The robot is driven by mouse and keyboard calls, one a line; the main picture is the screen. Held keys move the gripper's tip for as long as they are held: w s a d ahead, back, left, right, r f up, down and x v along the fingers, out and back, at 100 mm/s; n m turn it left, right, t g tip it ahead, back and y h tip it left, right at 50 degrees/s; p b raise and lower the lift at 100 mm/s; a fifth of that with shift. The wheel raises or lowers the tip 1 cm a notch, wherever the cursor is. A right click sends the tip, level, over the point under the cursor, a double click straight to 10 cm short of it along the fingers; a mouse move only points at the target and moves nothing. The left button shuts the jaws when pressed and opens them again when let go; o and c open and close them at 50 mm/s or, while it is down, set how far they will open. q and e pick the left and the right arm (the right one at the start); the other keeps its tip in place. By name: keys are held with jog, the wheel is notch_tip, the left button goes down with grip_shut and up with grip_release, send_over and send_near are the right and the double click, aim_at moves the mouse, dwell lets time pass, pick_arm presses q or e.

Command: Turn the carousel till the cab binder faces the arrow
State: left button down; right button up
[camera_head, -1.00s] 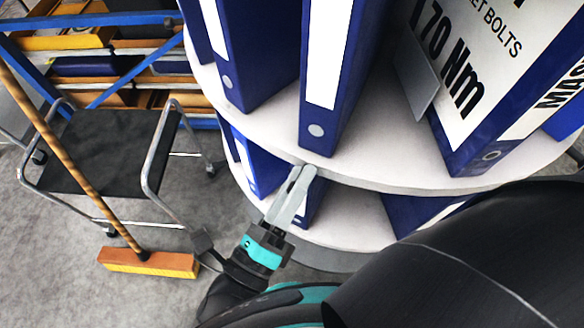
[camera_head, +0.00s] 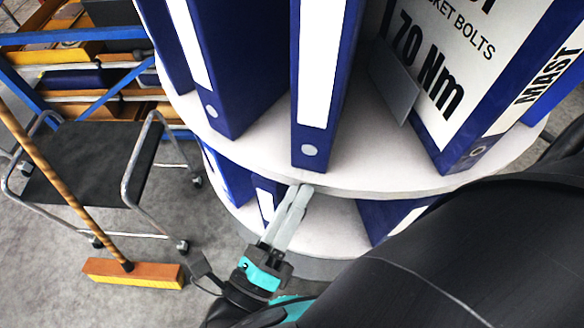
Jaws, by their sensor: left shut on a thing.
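The carousel (camera_head: 255,161) is a round, two-tier white stand holding blue binders. A blue binder with a blank white spine (camera_head: 322,70) stands at the front of its upper shelf. To the right stands a blue binder marked "MAST" on its spine (camera_head: 548,80), with "70 Nm" on its side. I cannot tell which is the cab binder; no "CAB" lettering shows. No arrow shows. My left gripper (camera_head: 301,190) is shut on the upper shelf's front rim, below the blank-spined binder. My right gripper is out of view.
Left of the carousel stand a black stool with metal legs (camera_head: 85,165) and a broom with an orange head (camera_head: 132,273). A blue rack with yellow bins (camera_head: 75,55) is behind. My black arm link covers the lower right. Grey floor is open at lower left.

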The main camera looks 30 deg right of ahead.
pick_arm(q)
jog(key=shift+d+r, duration=0.1)
jog(key=shift+r, duration=0.1)
jog(key=c, duration=0.7)
grip_release()
jog(key=shift+s, duration=0.1)
jog(key=shift+o, duration=0.2)
jog(key=shift+f, duration=0.15)
jog(key=shift+s+a+f, duration=0.15)
jog(key=shift+a+f, duration=0.15)
jog(key=shift+a, duration=0.15)
jog(key=b+v, duration=0.2)
jog(key=v, duration=1.2)
jog(key=shift+s+r, duration=0.2)
jog(key=shift+a, duration=0.1)
